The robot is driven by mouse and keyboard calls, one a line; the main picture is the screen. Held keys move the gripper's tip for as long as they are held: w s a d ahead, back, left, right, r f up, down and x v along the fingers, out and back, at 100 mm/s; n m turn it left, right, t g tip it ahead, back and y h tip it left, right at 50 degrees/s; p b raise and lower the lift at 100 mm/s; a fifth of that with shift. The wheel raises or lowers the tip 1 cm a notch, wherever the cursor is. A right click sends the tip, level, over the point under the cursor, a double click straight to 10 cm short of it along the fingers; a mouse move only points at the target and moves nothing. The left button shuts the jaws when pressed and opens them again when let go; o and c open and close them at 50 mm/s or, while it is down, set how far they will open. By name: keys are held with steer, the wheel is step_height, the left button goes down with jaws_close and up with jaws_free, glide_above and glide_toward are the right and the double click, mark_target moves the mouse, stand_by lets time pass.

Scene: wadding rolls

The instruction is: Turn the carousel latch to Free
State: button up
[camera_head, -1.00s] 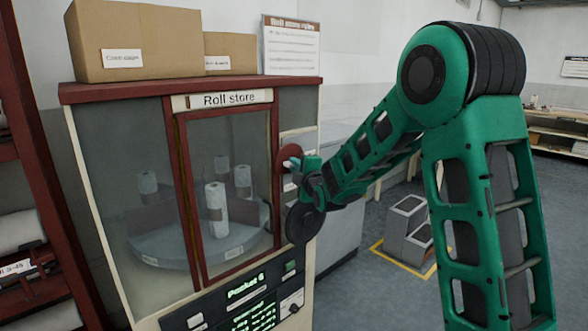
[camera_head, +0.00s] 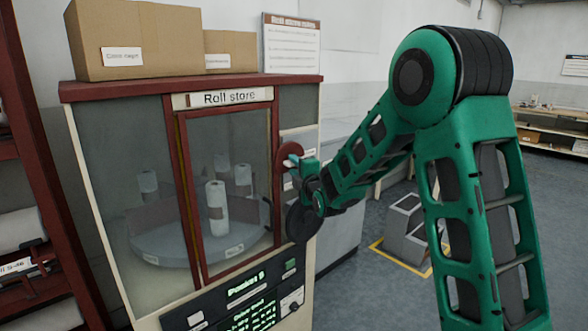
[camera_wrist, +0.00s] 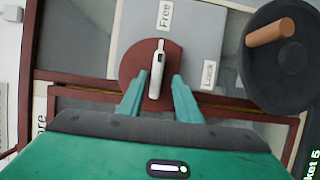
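The carousel latch is a red disc (camera_wrist: 138,62) with a pale lever (camera_wrist: 157,68). In the wrist view the lever points up toward the "Free" label (camera_wrist: 165,14); the "Lock" label (camera_wrist: 208,75) is to its right. My gripper (camera_wrist: 157,78) is open, with one finger on each side of the lever's near end and visible gaps between. In the head view the disc (camera_head: 289,155) shows on the cabinet's right front, partly hidden by my gripper (camera_head: 298,163). The lever's angle is too small to read there.
A black handwheel (camera_wrist: 257,68) with a brown knob (camera_wrist: 269,33) is right of the latch in the wrist view. The "Roll store" cabinet (camera_head: 91,170) has a glass door over a carousel (camera_head: 165,250) with white rolls. Grey step-like blocks (camera_head: 402,222) stand on the floor.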

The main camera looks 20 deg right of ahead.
steer(key=shift+r, duration=0.15)
steer(key=s, duration=1)
steer(key=shift+s+d, duration=0.3)
steer(key=shift+d, duration=0.1)
steer(key=s+d+f+m+g+h, duration=0.2)
steer(key=s+d+f+m+g, duration=0.3)
steer(key=s+d+m, duration=0.3)
steer(key=s+d+f+m+g+h, duration=0.2)
steer(key=s+d+f+m+g, duration=0.3)
steer(key=s+d, duration=0.5)
steer(key=s+a+m+g+y, duration=0.2)
steer(key=s+m+g, duration=0.6)
steer(key=s, duration=1.9)
steer(key=m+y, duration=0.1)
steer(key=m, duration=0.3)
steer(key=shift+s+a+f, duration=0.15)
steer(key=shift+f, duration=0.25)
